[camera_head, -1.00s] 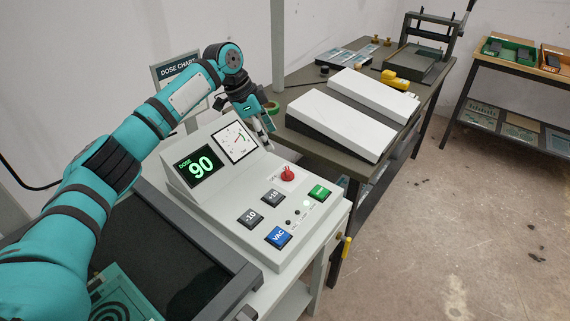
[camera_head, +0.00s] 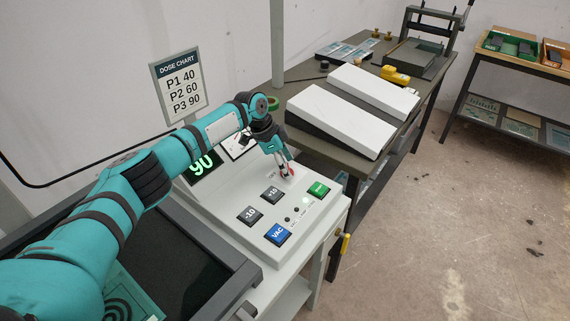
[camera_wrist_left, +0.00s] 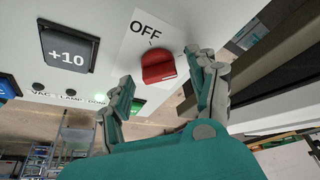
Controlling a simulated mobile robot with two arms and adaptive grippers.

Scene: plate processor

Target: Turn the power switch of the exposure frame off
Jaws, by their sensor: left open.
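The exposure frame's control panel (camera_head: 236,208) stands in front of me with a dose display (camera_head: 203,167) reading 90. The red power switch (camera_wrist_left: 158,66) shows in the left wrist view below a printed OFF label (camera_wrist_left: 144,30). In the head view the switch is largely hidden by my left gripper (camera_head: 286,175). The left gripper is open, and its two fingers (camera_wrist_left: 164,88) lie on either side of the switch in the wrist picture. I cannot tell whether they touch it. My right gripper is not in view.
The +10 (camera_head: 271,194), -10 (camera_head: 249,215), blue VAC (camera_head: 278,235) and green (camera_head: 318,189) buttons lie close to the switch. A dose chart (camera_head: 180,85) stands behind. A dark table (camera_head: 300,137) with white sloped panels (camera_head: 340,122) is beyond.

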